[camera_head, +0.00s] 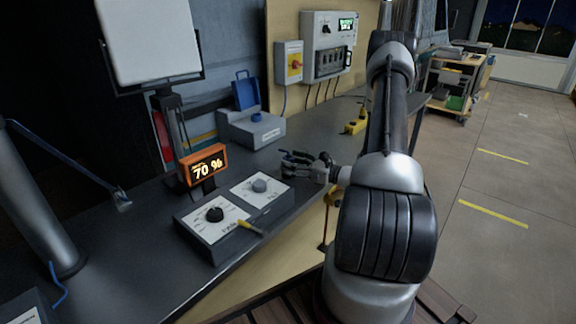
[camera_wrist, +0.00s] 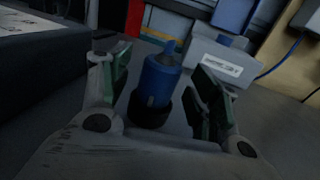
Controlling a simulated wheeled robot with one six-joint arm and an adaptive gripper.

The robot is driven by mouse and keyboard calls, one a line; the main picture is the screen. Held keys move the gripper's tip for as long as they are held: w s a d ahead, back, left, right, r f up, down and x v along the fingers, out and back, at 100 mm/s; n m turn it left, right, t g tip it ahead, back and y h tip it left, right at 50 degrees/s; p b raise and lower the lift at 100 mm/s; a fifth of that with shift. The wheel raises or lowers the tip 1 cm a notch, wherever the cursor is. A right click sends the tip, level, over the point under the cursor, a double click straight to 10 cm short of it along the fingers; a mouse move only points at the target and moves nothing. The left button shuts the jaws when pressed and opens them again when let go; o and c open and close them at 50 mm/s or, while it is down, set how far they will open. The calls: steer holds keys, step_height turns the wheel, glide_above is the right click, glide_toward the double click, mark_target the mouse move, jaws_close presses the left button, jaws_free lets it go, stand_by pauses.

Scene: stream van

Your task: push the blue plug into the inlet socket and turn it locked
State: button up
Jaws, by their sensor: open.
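The blue plug (camera_wrist: 158,84) stands upright on the dark bench in the wrist view, with a black collar round its lower end. My gripper (camera_wrist: 163,80) is open, with one finger on each side of the plug; I cannot tell whether either touches it. In the head view my gripper (camera_head: 294,163) is low over the bench, right of the dial box, and the plug is hard to make out there. A grey box (camera_head: 262,133) with a raised blue lid (camera_head: 246,91) stands behind and appears to be the inlet. Its label shows in the wrist view (camera_wrist: 222,66); the socket opening is not clear.
A dark box with two dials (camera_head: 214,214) and an orange "70 %" display (camera_head: 207,166) are left of my gripper. A screwdriver (camera_head: 250,227) lies at the dial box. A yellow block (camera_head: 355,126) is farther back. Bare bench lies between gripper and grey box.

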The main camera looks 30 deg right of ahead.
steer(key=shift+x, duration=0.9)
steer(key=c, duration=1.2)
